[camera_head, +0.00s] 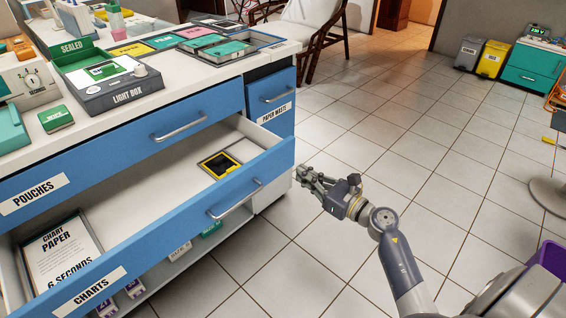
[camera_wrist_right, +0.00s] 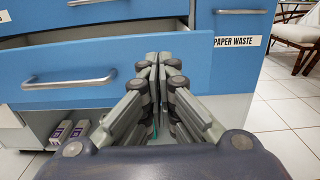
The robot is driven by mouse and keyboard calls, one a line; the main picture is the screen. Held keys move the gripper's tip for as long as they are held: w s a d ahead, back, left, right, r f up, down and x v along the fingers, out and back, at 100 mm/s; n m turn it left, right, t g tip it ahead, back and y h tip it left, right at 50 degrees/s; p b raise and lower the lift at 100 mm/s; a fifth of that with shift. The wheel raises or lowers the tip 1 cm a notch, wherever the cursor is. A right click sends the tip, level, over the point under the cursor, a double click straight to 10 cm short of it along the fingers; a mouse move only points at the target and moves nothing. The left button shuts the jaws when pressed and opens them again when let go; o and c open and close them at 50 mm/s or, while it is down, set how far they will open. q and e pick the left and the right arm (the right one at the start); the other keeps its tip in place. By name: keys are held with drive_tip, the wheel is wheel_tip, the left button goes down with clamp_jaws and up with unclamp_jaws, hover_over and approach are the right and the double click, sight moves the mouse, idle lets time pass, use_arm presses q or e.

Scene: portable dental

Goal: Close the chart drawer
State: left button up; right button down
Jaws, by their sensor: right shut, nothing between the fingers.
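The chart drawer (camera_head: 186,222) is a blue-fronted drawer labelled CHARTS, pulled well out of the white counter. A chart paper pack (camera_head: 62,256) and a yellow-edged black item (camera_head: 220,164) lie inside it. Its metal handle (camera_head: 235,201) is on the front; the handle also shows in the right wrist view (camera_wrist_right: 70,82). My right gripper (camera_head: 302,174) is shut and empty, just right of the drawer front's right end. In the right wrist view its fingertips (camera_wrist_right: 158,58) overlap the drawer front's right end; I cannot tell whether they touch it. My left gripper is not in view.
The closed POUCHES drawer (camera_head: 130,142) is above, and the PAPER WASTE front (camera_head: 270,98) is to the right. A light box (camera_head: 108,86) and trays stand on the counter. Small boxes (camera_head: 180,250) sit on a shelf below.

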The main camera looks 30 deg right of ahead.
sight(275, 157)
drive_tip(key=x, duration=0.8)
drive_tip(key=shift+f, duration=0.1)
drive_tip(key=shift+w, duration=0.25)
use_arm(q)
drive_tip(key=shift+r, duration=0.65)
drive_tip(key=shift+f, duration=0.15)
use_arm(e)
drive_tip(key=shift+a, duration=0.1)
